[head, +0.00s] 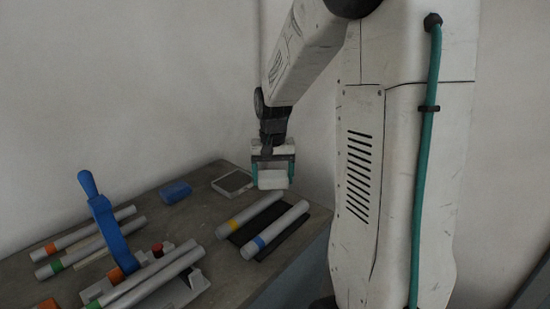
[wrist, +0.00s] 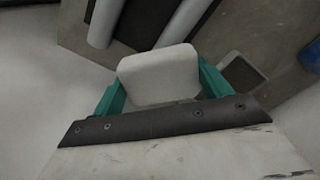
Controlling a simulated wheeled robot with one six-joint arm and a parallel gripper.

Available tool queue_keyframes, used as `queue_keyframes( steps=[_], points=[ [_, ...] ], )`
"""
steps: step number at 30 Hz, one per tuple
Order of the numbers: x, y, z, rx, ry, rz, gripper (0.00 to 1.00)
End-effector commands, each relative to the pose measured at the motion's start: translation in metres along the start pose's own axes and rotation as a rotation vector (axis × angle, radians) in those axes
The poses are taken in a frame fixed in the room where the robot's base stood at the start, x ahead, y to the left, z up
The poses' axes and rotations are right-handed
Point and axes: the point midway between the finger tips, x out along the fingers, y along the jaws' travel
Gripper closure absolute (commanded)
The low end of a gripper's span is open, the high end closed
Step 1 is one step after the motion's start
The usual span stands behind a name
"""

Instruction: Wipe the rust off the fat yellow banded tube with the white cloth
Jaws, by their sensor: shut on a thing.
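The tube with the yellow band (head: 248,213) lies on a dark mat (head: 273,240), beside a tube with a blue band (head: 281,228). In the wrist view two grey tube ends show at the top; the right one (wrist: 187,20) looks like the yellow banded tube, though no band shows there. I cannot make out rust on it. My gripper (head: 272,176) is shut on the white cloth (head: 273,181), a pale block-like pad between its teal fingers. The cloth (wrist: 160,75) is held in the air near the tubes' far ends, apart from them.
A grey framed pad (head: 233,184) and a blue block (head: 175,191) lie at the back. A wall closes the back.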

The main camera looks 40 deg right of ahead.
Motion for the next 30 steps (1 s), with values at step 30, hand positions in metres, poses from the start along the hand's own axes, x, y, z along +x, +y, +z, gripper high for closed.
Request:
queue_keyframes(
  steps=[30],
  points=[
    [-0.055,-0.004,0.002,-0.006,-0.003,0.001,0.45]
  ],
)
